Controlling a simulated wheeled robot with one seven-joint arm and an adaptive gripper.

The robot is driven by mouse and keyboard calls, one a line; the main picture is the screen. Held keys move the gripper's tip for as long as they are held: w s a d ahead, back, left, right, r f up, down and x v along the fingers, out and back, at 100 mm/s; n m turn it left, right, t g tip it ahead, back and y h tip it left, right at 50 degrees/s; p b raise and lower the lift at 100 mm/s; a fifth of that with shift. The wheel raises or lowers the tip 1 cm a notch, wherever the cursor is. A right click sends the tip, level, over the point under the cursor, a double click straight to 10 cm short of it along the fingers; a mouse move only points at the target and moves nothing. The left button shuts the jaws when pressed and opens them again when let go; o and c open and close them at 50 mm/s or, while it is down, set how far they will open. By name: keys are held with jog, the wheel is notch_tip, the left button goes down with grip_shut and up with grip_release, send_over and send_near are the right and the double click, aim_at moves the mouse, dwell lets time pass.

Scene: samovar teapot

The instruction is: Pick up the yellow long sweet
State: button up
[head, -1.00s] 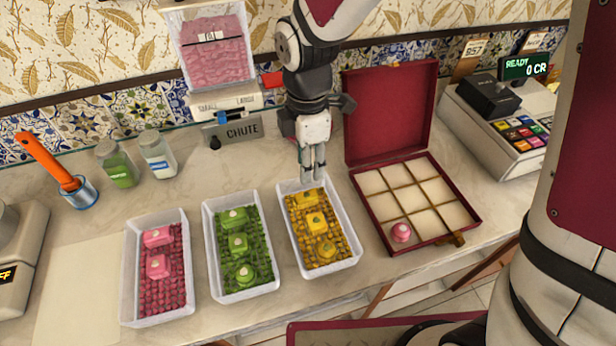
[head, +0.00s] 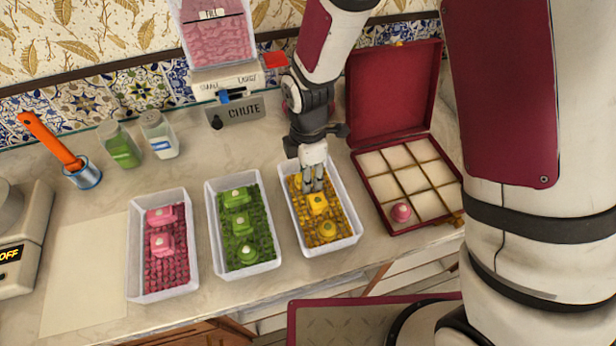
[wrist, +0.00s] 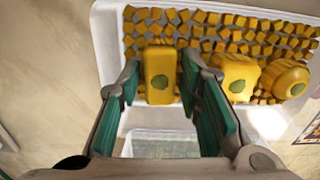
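The yellow long sweet (wrist: 159,76) lies at the far end of the yellow tray (head: 350,220), on small yellow cubes, with a green leaf mark on top. In the head view my gripper (head: 313,188) hides most of it. In the wrist view my gripper (wrist: 160,66) is open, with one green-padded finger on each side of the sweet and a small gap showing at each side. A yellow square sweet (head: 317,203) and a yellow round sweet (head: 327,230) sit nearer the front of the same tray.
The green tray (head: 214,240) and pink tray (head: 139,260) stand to the left. An open red box (head: 398,110) with compartments stands at right; a pink round sweet (head: 401,212) is in its front-left compartment. A chute dispenser (head: 235,112) is behind.

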grip_shut()
